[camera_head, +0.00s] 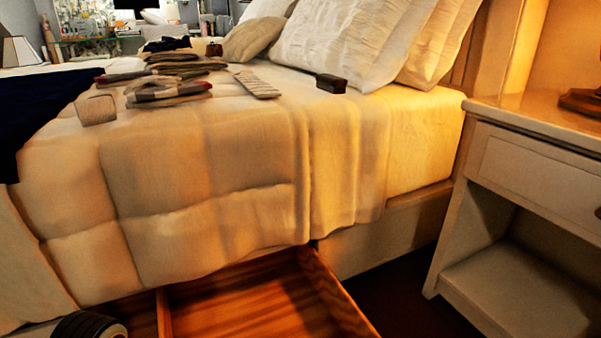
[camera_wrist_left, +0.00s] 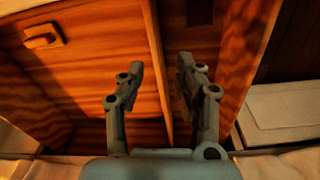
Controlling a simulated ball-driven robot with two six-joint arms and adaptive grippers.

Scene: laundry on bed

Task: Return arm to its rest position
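My left gripper (camera_wrist_left: 160,72) shows in the left wrist view. Its two grey fingers are apart with nothing held between them. Behind the fingers is an open wooden drawer (camera_wrist_left: 80,85) with a thin divider (camera_wrist_left: 157,55) lined up between them. I cannot tell how far the fingertips are from the wood. In the head view the left gripper does not show. My right gripper is in neither view.
In the head view the open drawer (camera_head: 340,295) juts out from under the bed (camera_head: 200,195). A nightstand (camera_head: 530,160) stands at right.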

